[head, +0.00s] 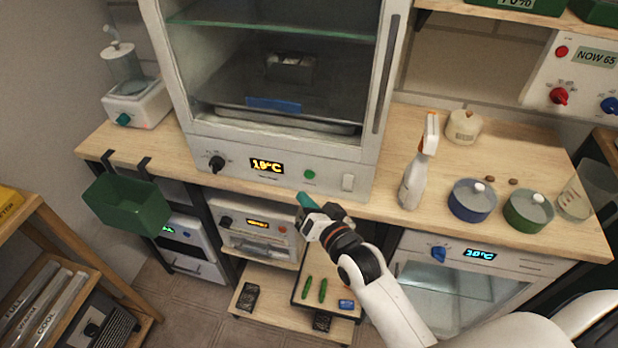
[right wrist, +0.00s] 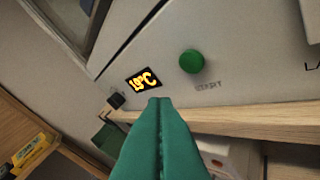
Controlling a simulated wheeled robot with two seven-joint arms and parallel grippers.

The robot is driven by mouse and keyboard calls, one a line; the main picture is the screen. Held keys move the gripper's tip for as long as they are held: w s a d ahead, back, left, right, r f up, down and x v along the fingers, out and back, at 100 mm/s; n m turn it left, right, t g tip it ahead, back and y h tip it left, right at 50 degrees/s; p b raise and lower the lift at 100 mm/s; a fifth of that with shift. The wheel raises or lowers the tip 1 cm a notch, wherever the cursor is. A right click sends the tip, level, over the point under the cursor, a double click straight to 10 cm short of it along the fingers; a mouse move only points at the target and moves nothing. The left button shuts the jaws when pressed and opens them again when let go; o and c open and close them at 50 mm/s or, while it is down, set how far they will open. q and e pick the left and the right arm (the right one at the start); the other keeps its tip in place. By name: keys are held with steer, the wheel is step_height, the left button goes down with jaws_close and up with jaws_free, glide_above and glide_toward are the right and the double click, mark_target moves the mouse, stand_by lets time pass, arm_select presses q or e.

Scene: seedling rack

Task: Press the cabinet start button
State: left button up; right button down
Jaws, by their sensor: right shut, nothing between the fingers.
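The start button is a round green button (head: 309,174) on the lower front panel of the white cabinet (head: 230,158), right of its orange 19°C display. In the right wrist view the green button (right wrist: 191,61) stands above the START label, up and to the right of my fingertips. My right gripper (head: 306,200) has green fingers, is shut and empty, and is just below the button in the head view. In the right wrist view its closed fingers (right wrist: 160,102) point toward the panel, apart from the button. My left gripper is not in view.
A black knob (head: 217,163) and a white switch (head: 348,182) flank the button. The wooden counter edge (head: 400,217) runs below the panel. A spray bottle (head: 415,175) and two lidded pots stand to the right. A green bin (head: 127,203) hangs at the left.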

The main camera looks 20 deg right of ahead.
mark_target(304, 175)
steer(key=shift+w+d, duration=0.5)
steer(key=shift+w, duration=0.25)
steer(key=shift+w+d, duration=0.5)
steer(key=shift+w, duration=0.25)
stand_by(1.0)
steer(key=shift+w+d+r+p, duration=0.1)
steer(key=shift+w+d+p, duration=0.1)
steer(key=shift+p, duration=0.1)
steer(key=shift+w, duration=0.1)
steer(key=shift+w+d, duration=0.25)
steer(key=shift+w, duration=0.1)
stand_by(0.5)
steer(key=shift+s, duration=0.1)
steer(key=shift+s+a+p, duration=0.45)
steer(key=shift+s+p, duration=0.15)
steer(key=shift+p, duration=0.05)
steer(key=shift+s, duration=0.1)
